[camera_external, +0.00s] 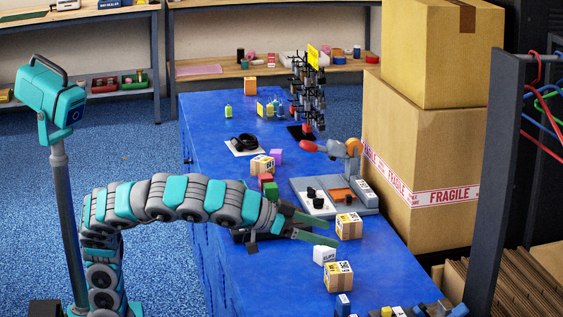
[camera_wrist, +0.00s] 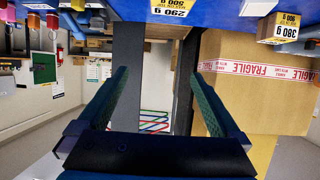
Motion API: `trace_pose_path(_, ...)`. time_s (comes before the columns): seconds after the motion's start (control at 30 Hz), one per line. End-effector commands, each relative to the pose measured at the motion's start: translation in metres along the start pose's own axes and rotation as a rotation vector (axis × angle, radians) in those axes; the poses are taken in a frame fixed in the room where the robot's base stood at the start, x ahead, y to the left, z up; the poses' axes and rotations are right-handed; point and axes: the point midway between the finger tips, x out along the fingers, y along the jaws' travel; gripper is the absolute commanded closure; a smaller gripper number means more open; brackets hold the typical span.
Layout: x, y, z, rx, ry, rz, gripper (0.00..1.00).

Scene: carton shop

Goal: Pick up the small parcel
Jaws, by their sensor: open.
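Several cardboard parcels with yellow and white labels lie on the blue table; I cannot tell which is the small parcel. One parcel (camera_external: 349,226) is just right of my gripper's fingertips in the external view, another parcel (camera_external: 339,276) is nearer the camera, and another (camera_external: 262,165) is behind my arm. My gripper (camera_external: 330,230) is open, pointing right, with nothing between its fingers. In the wrist view, my gripper (camera_wrist: 160,74) is spread and empty. A "290 g" parcel (camera_wrist: 170,7) and a "380 g" parcel (camera_wrist: 280,30) show at the top edge, upside down.
A small white box (camera_external: 324,255) sits between the two near parcels. A scale-like grey device (camera_external: 335,196) stands behind the gripper. Large FRAGILE cartons (camera_external: 420,165) and a dark rack post (camera_external: 495,190) stand at the right. Small items line the table's near end.

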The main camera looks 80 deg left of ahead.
Motion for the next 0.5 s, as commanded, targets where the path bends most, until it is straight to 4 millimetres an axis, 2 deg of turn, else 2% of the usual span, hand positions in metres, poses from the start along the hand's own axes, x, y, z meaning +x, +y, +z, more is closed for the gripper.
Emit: trace_pose_path(0.5, 0.026, -0.005, 0.062, -0.001, -0.002, -0.008, 0.00)
